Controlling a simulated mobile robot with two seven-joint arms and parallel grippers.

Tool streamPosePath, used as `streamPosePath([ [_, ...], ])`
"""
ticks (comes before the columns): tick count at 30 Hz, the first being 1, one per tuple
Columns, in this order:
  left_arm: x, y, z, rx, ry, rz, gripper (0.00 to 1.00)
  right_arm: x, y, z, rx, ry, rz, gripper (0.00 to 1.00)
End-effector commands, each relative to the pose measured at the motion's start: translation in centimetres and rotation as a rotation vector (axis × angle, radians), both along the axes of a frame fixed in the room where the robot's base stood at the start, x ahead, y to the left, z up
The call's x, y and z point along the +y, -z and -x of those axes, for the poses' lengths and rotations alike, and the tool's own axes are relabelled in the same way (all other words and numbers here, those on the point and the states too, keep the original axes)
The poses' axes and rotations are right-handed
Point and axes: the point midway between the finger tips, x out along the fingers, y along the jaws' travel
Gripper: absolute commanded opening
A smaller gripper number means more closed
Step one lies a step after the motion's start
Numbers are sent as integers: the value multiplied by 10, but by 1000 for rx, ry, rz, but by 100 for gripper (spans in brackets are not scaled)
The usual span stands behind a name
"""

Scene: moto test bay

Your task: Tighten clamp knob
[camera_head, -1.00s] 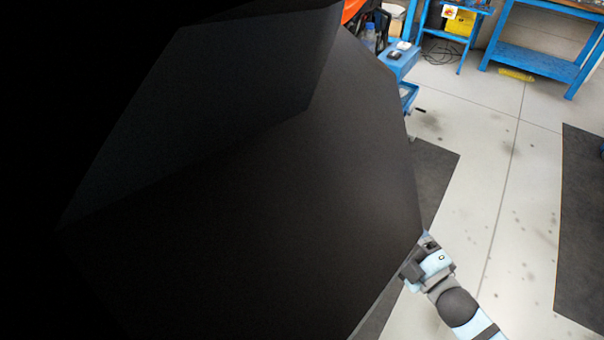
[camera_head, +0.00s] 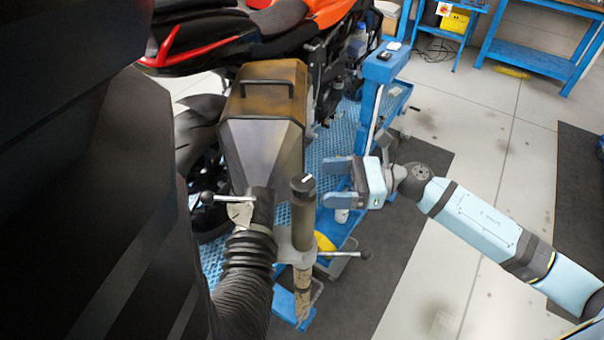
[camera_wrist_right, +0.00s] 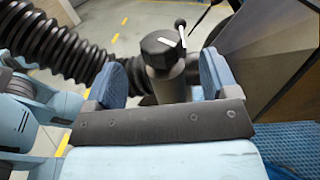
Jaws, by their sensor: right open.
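The clamp knob (camera_head: 303,183) is dark with a white mark on top and sits on an upright grey post. My right gripper (camera_head: 326,184) is open, just right of the knob in the head view, its blue fingers pointing left towards it. A small gap shows between fingertips and knob there. In the right wrist view the knob (camera_wrist_right: 160,45) appears centred between the two blue fingers (camera_wrist_right: 160,82), with no visible contact. My left gripper is not in view.
A ribbed black hose (camera_head: 247,275) and a T-handle (camera_head: 218,199) stand left of the post. Another handle (camera_head: 345,254) sticks out below my gripper. A metal hood (camera_head: 262,120), motorcycle (camera_head: 240,30) and blue cart (camera_head: 385,65) lie behind. A large dark shape (camera_head: 90,210) fills the left.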

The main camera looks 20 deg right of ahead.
Motion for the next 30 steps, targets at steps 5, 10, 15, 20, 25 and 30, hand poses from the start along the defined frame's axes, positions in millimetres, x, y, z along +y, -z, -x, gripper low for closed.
streamPosePath([
  [5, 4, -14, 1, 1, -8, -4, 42, 33, -5, -11, -1, -1, -3, 80],
  [10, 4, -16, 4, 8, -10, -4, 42, 51, -2, -17, 0, 1, -2, 80],
  [15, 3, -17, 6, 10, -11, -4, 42, 58, 0, -18, 1, 1, -1, 80],
  [20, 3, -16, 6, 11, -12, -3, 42, 58, 0, -18, 1, 1, -1, 80],
  [25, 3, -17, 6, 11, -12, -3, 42, 58, 0, -18, 1, 1, -1, 57],
  [30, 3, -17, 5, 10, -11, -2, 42, 58, 0, -18, 1, 1, -1, 31],
])
